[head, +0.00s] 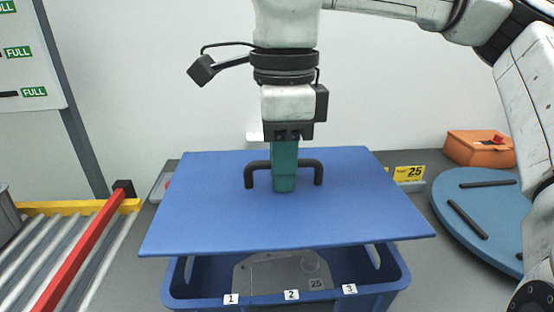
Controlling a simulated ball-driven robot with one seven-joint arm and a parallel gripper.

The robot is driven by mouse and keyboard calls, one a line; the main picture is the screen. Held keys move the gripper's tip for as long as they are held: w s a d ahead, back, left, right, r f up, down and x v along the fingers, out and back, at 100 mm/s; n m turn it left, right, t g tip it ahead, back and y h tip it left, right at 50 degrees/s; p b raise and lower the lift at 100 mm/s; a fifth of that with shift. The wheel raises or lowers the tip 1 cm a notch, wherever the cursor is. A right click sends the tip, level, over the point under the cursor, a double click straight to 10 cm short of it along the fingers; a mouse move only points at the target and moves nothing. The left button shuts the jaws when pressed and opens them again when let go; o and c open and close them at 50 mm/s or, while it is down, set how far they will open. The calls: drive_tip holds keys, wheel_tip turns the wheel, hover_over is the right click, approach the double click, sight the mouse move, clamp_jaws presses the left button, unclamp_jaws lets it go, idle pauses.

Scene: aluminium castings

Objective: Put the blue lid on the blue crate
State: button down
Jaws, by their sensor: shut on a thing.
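The blue lid (220,218) is a flat board with a dark handle (312,166) on top. My gripper (284,186) points down and is shut on the middle of this handle, its green fingers hiding part of it. The lid is held above the blue crate (190,296), with a gap showing at the front. The lid covers the rear of the crate from view. Inside the crate a grey casting (275,278) shows, and labels 1, 2 and 3 are on the front rim.
A roller conveyor (60,255) with a red bar stands at left. A round blue turntable (478,215) with dark strips is at right.

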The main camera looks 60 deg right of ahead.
drive_tip(key=shift+f+b, duration=2.5)
drive_tip(key=shift+f, duration=0.45)
drive_tip(key=shift+f+b, duration=1.05)
drive_tip(key=shift+b, duration=0.1)
drive_tip(key=c, duration=1)
unclamp_jaws()
drive_tip(key=shift+r, duration=0.1)
wheel_tip(320, 180, up, 11)
drive_tip(key=shift+f+p, duration=0.15)
drive_tip(key=shift+p, duration=1.1)
